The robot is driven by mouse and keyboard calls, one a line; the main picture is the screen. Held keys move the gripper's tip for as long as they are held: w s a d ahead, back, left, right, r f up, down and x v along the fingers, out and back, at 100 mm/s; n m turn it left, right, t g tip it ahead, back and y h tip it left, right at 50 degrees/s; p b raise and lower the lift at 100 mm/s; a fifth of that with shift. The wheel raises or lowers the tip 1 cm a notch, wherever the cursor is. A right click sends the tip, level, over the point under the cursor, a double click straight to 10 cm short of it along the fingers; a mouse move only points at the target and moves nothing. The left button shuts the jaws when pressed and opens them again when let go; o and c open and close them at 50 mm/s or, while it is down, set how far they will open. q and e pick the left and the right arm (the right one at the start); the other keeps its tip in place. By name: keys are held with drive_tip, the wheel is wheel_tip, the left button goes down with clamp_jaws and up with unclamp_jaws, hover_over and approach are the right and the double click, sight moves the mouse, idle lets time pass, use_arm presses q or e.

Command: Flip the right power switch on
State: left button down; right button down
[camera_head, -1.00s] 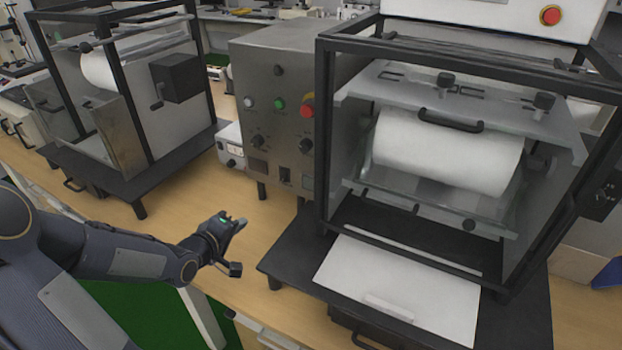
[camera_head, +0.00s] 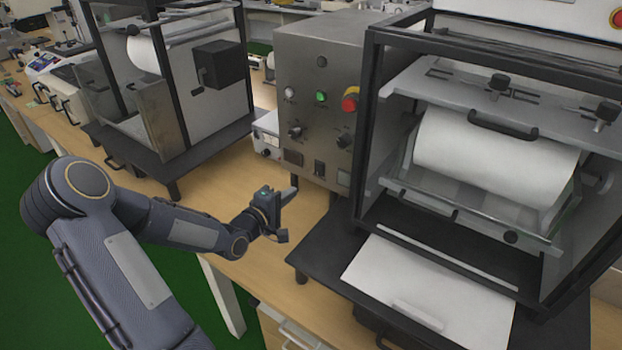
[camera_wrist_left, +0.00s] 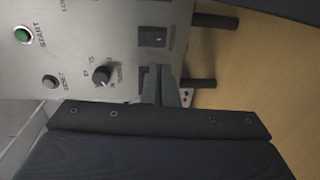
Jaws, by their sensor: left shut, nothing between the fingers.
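A grey metal control box (camera_head: 300,60) stands on the bench. My left gripper (camera_head: 290,192) is shut and empty, pointing at the lower front of the box. In the wrist view its fingertips (camera_wrist_left: 158,84) overlap the lower dark rectangle; contact cannot be told. My right gripper is not in view.
A black-framed machine with a white roller (camera_head: 495,155) stands close on the right, its dark base (camera_head: 310,258) jutting forward. Another framed machine (camera_head: 160,100) stands at the left. The wooden bench (camera_head: 235,190) is clear before the box.

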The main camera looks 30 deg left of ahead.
sight(317, 174)
use_arm(q)
drive_tip(key=w, duration=0.3)
drive_tip(key=w+p, duration=0.1)
drive_tip(key=w, duration=0.2)
drive_tip(key=w+f, duration=0.1)
drive_tip(key=w, duration=0.3)
drive_tip(key=shift+d+f, duration=0.1)
drive_tip(key=shift+d, duration=0.3)
drive_tip(key=shift+w+f, duration=0.1)
drive_tip(key=shift+f, duration=0.15)
drive_tip(key=shift+w+r+b, duration=0.1)
drive_tip(key=shift+r+b, duration=0.1)
drive_tip(key=shift+b, duration=0.4)
drive_tip(key=shift+f, duration=0.1)
